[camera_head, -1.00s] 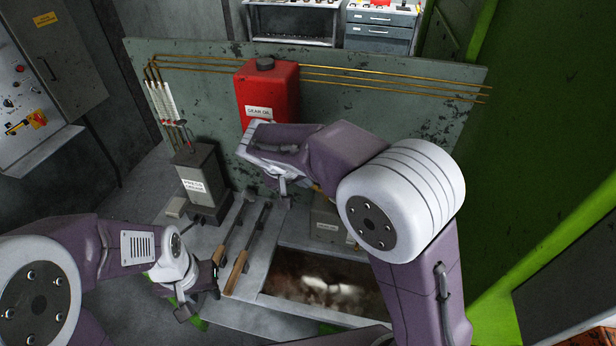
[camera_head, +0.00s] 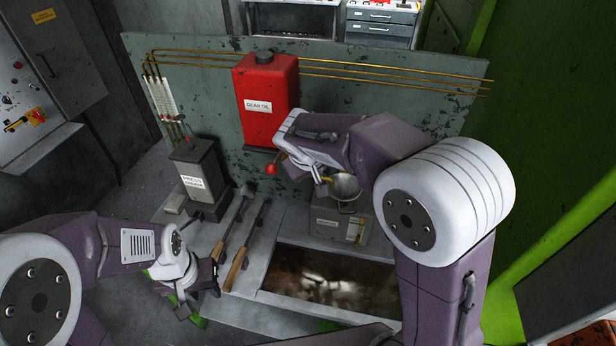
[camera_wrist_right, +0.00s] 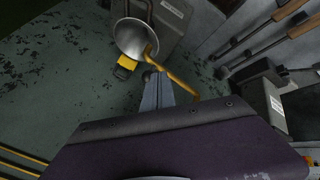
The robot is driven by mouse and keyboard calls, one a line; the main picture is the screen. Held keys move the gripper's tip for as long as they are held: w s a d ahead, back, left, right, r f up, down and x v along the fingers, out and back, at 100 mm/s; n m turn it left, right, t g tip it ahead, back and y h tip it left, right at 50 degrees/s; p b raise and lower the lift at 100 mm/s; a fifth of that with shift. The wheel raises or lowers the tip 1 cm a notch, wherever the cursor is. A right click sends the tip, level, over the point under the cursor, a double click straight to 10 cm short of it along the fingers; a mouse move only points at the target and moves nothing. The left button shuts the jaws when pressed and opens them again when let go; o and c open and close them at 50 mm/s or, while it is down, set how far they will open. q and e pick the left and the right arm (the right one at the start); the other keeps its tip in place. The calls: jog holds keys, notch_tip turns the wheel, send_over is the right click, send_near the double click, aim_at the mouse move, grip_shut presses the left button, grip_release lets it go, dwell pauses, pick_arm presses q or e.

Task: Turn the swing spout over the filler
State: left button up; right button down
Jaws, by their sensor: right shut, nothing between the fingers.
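A steel funnel (camera_head: 345,186), apparently the filler, sits on a grey box below the red GEAR OIL tank (camera_head: 265,100). It also shows in the right wrist view (camera_wrist_right: 130,38). A yellow, bent tube, likely the swing spout (camera_wrist_right: 178,82), runs from beside the funnel rim to behind my right gripper's fingers; whether its end is over the funnel is unclear. In the head view only a bit of yellow shows left of the funnel. My right gripper (camera_wrist_right: 157,90) is shut and empty, close to the tube. My left gripper (camera_head: 201,299) is open and empty, low at the left.
A red ball knob (camera_head: 270,169) is below the tank. A dark grey lever unit (camera_head: 202,178) and two wooden-handled tools (camera_head: 239,256) are left of the funnel box (camera_head: 338,227). An open pit (camera_head: 325,278) lies in front. The green panel (camera_head: 420,120) stands behind.

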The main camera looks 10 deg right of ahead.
jog(key=shift+w+d, duration=0.9)
jog(key=shift+w, duration=0.15)
